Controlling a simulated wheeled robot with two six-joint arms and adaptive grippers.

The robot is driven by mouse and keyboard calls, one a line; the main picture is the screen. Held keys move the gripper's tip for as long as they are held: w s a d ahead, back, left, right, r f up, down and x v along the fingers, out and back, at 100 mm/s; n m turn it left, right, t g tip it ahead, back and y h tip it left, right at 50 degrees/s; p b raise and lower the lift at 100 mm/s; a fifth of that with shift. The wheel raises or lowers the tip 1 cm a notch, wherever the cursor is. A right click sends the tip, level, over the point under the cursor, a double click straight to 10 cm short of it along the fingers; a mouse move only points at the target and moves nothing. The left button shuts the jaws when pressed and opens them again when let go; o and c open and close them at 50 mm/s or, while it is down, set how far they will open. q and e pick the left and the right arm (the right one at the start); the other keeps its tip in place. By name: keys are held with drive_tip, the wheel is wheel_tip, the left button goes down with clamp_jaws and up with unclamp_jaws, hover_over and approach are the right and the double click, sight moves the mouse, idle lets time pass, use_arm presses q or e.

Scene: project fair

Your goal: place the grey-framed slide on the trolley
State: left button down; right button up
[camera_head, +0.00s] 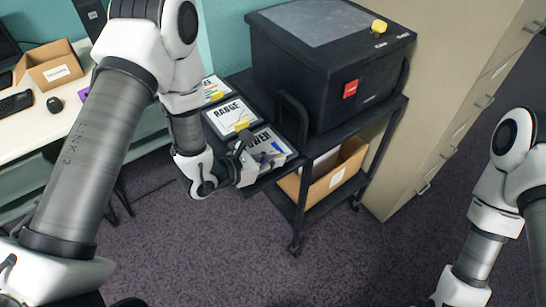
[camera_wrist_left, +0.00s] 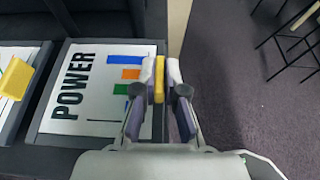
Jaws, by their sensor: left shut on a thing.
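The slide marked POWER (camera_head: 268,148) has a grey frame, a white face and coloured bars. It lies at the near end of a row of slides on the black trolley (camera_head: 330,138). My left gripper (camera_head: 240,168) is at its near-left edge. In the left wrist view the fingers (camera_wrist_left: 160,80) are shut on a yellow tab at the edge of the POWER slide (camera_wrist_left: 85,95). The slide looks flat; I cannot tell whether it touches the surface below. Only part of my right arm shows, without its gripper.
The RANGE slide (camera_head: 231,117) lies just beyond, with another slide (camera_head: 215,88) behind it. A large black box (camera_head: 325,60) with a red switch fills the trolley top. A cardboard box (camera_head: 325,180) sits on the lower shelf. Beige cabinets (camera_head: 440,90) stand close on the right.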

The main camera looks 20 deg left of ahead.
use_arm(q)
drive_tip(key=shift+a, duration=0.15)
drive_tip(key=shift+f, duration=0.1)
drive_tip(key=c, duration=1.2)
unclamp_jaws()
drive_tip(key=shift+c, duration=0.2)
